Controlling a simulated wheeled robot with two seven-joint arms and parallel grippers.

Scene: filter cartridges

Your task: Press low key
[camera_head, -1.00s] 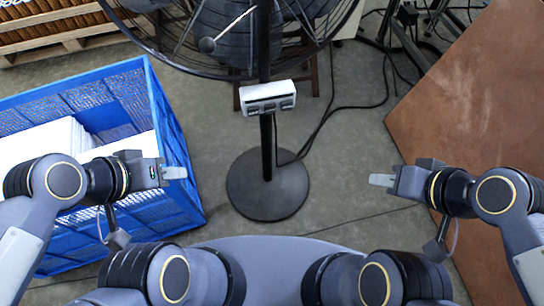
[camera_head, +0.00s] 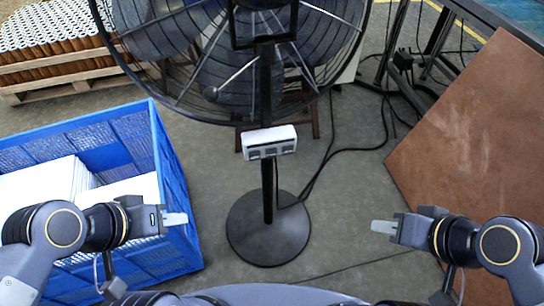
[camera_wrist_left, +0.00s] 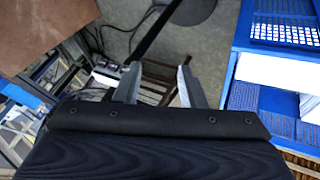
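A white control box (camera_head: 269,141) is fixed to the black pole of the standing fan (camera_head: 250,60). Its front carries a row of 3 grey keys (camera_head: 270,152); any labels are too small to read, so I cannot tell which is the low key. My left gripper (camera_head: 176,219) is left of the pole and lower in the picture, apart from the box. In the left wrist view its two fingers (camera_wrist_left: 158,86) stand apart with nothing between them. My right gripper (camera_head: 383,227) is right of the pole, apart from the box and touching nothing; its finger gap is not visible.
A blue crate (camera_head: 178,185) with white blocks stands at the left, close by my left gripper. The fan's round base (camera_head: 268,235) rests on the floor. A brown panel (camera_head: 480,130) is at the right. Cables (camera_head: 325,170) run behind the pole. A loaded pallet (camera_head: 50,88) is at the back left.

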